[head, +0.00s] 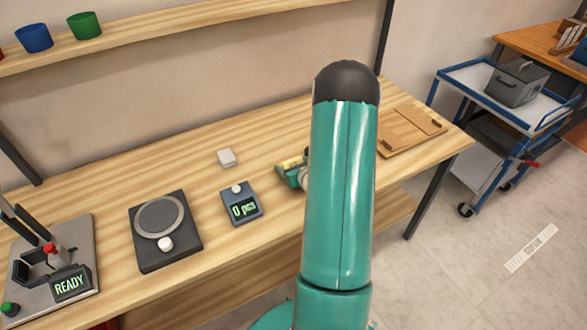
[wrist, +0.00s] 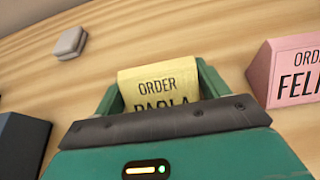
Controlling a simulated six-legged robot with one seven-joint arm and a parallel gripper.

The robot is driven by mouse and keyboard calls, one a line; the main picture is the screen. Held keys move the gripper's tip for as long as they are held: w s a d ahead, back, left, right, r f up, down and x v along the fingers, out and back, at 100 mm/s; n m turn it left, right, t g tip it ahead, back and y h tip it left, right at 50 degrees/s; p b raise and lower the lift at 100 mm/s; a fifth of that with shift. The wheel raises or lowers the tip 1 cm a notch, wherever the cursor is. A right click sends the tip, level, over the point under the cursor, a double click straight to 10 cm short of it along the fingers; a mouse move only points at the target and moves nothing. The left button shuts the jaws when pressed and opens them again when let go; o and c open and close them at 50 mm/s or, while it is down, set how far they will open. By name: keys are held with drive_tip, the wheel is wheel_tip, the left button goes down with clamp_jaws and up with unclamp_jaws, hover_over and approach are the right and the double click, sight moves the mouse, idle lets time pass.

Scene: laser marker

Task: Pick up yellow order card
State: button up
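The yellow order card (wrist: 160,88) reads "ORDER PAOLA" in the wrist view, its lower part hidden behind my gripper's body. My gripper (wrist: 160,92) has its teal fingers apart, one on each side of the card, close to its edges. I cannot tell whether the fingers press on it. In the head view a small part of the yellow card (head: 292,162) shows at my gripper (head: 291,174), low over the wooden bench; my arm hides the rest.
A pink order card (wrist: 290,72) stands to the right in the wrist view. A light grey block (head: 227,158), a counter reading "0 pcs" (head: 243,208) and a round-plated device (head: 166,250) sit left on the bench.

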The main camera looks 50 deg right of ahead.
drive_tip(key=c, duration=0.6)
drive_tip(key=shift+r, duration=0.15)
